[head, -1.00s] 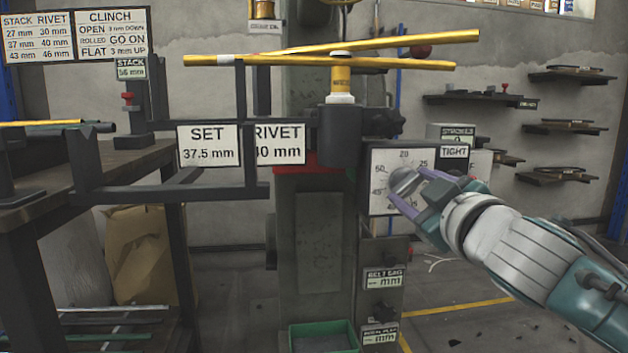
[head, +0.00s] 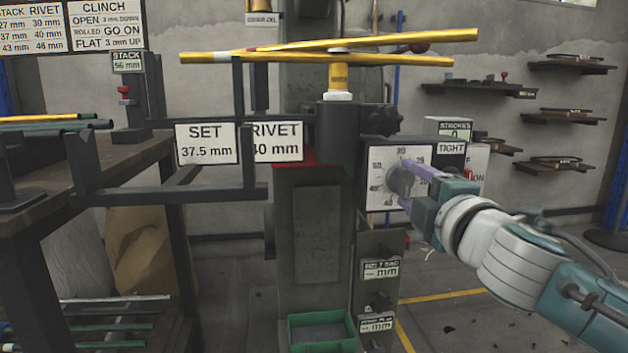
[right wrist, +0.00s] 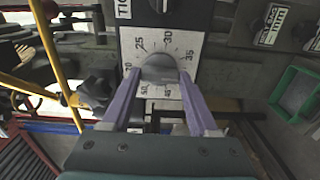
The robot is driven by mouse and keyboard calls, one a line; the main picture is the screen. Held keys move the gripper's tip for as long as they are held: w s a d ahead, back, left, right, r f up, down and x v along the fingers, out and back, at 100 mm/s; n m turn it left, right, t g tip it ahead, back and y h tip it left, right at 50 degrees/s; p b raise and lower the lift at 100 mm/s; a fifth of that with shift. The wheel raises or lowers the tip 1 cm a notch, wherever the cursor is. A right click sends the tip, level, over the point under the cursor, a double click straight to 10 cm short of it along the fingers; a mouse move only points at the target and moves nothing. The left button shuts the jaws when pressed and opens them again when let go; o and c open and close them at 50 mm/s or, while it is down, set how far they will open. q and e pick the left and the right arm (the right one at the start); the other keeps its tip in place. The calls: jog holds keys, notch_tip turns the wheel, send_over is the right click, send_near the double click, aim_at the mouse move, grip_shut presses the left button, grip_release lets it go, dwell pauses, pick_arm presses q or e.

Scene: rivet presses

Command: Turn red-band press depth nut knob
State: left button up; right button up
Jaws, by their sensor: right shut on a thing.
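The press (head: 310,230) with a red band (head: 296,163) stands in the middle of the head view. On its right side is a white dial plate (head: 378,197) with numbers around a grey knob (head: 401,178). The knob also shows in the right wrist view (right wrist: 159,68). My right gripper (head: 408,182) is at the dial from the right, its purple fingers (right wrist: 160,92) on either side of the knob and shut on it. The fingers hide part of the dial's right side. My left gripper is in neither view.
Yellow bars (head: 400,42) lie crossed on top of the press. A SET 37.5 mm sign (head: 207,145) hangs on a dark frame at left. A dark bench (head: 60,185) stands at far left, a green bin (head: 321,333) below. Wall shelves (head: 478,90) are at right.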

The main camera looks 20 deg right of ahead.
jog(key=shift+n, duration=0.5)
jog(key=o, duration=1.4)
jog(key=shift+s, duration=0.1)
jog(key=shift+s+a, duration=0.15)
jog(key=shift+s, duration=0.2)
jog(key=p+v, duration=0.1)
jog(key=v, duration=0.8)
jog(key=shift+p, duration=0.3)
